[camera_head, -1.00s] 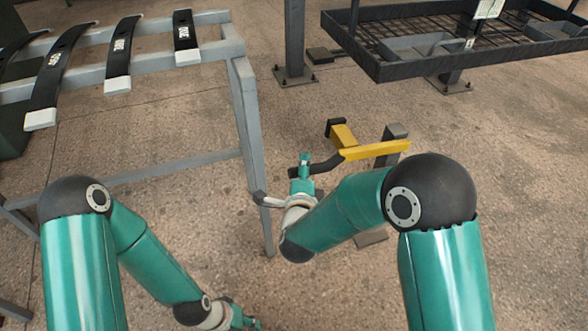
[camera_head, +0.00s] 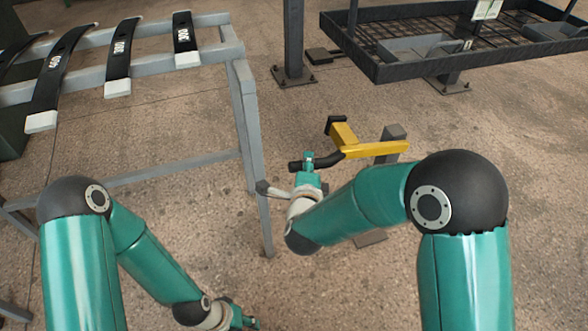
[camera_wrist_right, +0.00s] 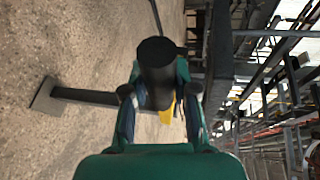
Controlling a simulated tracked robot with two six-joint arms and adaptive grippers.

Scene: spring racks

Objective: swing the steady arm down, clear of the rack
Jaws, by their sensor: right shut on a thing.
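In the right wrist view the black handle (camera_wrist_right: 156,62) sits between the fingers, and a bit of yellow shows behind. My left gripper (camera_head: 245,322) is low at the bottom edge, far from the handle; its fingers are too small to read.
The grey rack (camera_head: 247,110) at the left carries several dark leaf springs (camera_head: 122,55) with pale ends. A black mesh-floored tray (camera_head: 378,70) stands at the upper right beside a dark post (camera_head: 293,40). The concrete floor at the right is open.

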